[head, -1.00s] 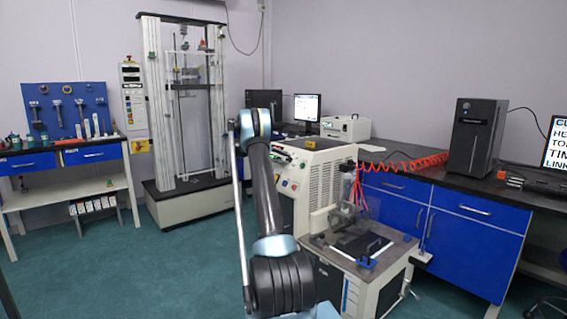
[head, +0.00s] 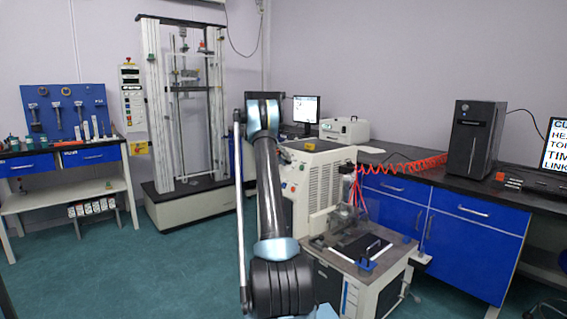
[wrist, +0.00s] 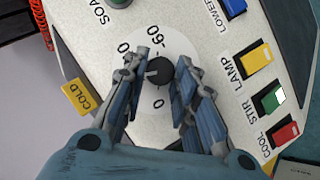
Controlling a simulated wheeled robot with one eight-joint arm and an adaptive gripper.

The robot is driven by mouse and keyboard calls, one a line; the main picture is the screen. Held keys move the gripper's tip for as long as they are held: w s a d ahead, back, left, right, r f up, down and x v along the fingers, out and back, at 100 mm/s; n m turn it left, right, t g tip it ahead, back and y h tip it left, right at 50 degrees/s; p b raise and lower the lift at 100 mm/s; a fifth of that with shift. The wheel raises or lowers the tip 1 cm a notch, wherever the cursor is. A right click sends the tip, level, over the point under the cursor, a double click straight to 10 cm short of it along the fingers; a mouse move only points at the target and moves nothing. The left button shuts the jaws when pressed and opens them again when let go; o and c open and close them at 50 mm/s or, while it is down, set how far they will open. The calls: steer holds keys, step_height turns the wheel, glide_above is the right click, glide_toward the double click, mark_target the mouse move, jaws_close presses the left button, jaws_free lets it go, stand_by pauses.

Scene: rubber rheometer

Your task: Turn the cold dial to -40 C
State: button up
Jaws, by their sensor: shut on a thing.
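The cold dial is a black round knob (wrist: 160,70) with a white pointer mark, on a pale round scale plate in the wrist view. The pointer mark faces left in the picture. The scale shows -60 above the knob and 0 below it, with a partly covered label at the left. A yellow COLD tag (wrist: 77,96) sits at the panel's left edge. My gripper (wrist: 158,78) has its blue-grey fingers on both sides of the knob, shut on it. The fingers cover part of the scale. In the head view my arm hides the dial.
Yellow LAMP (wrist: 257,57), green STIR (wrist: 272,97) and red COOL (wrist: 284,134) switches line the panel's right side. In the head view the white machine (head: 320,180) stands behind my arm, beside the blue cabinets (head: 470,235).

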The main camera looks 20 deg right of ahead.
steer(key=m, duration=0.1)
steer(key=m+t+y, duration=0.1)
steer(key=shift+s+m, duration=0.2)
steer(key=shift+m, duration=0.2)
steer(key=m+t+y, duration=0.1)
steer(key=m+t, duration=0.1)
steer(key=m, duration=0.1)
steer(key=shift+s, duration=0.15)
steer(key=shift+m+t, duration=0.3)
steer(key=o, duration=1.1)
steer(key=shift+c, duration=0.2)
steer(key=shift+d, duration=0.1)
steer(key=shift+r, duration=0.1)
